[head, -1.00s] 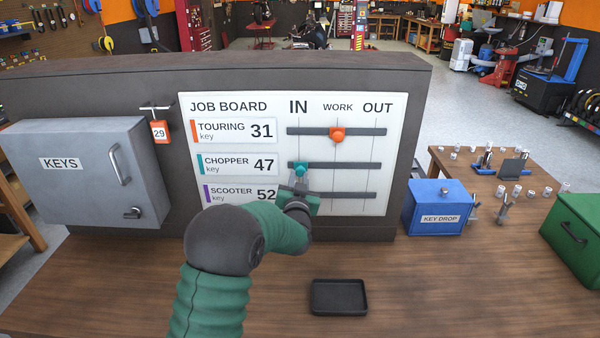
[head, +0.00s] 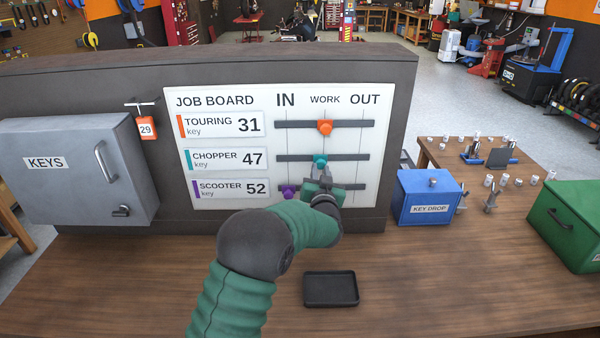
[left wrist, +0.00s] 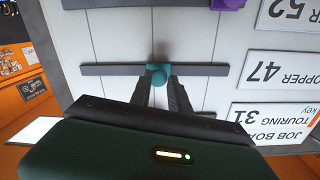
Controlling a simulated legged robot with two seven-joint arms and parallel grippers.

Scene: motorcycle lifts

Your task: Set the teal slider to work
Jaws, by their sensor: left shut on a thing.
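The teal slider (head: 320,160) sits on the middle track of the job board (head: 380,105), at the line under the WORK label. My left gripper (head: 322,178) reaches up to it from below and is shut on its knob. The left wrist view shows the teal slider (left wrist: 158,75) between the two fingertips (left wrist: 160,84). The orange slider (head: 325,127) is at the WORK line on the top track. The purple slider (head: 289,192) is at the IN line on the bottom track. My right gripper is not in view.
A grey key cabinet (head: 75,170) with a handle stands left of the board. A black tray (head: 331,289) lies on the bench in front. A blue key drop box (head: 428,198) and a green box (head: 572,222) stand to the right. The bench front is mostly clear.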

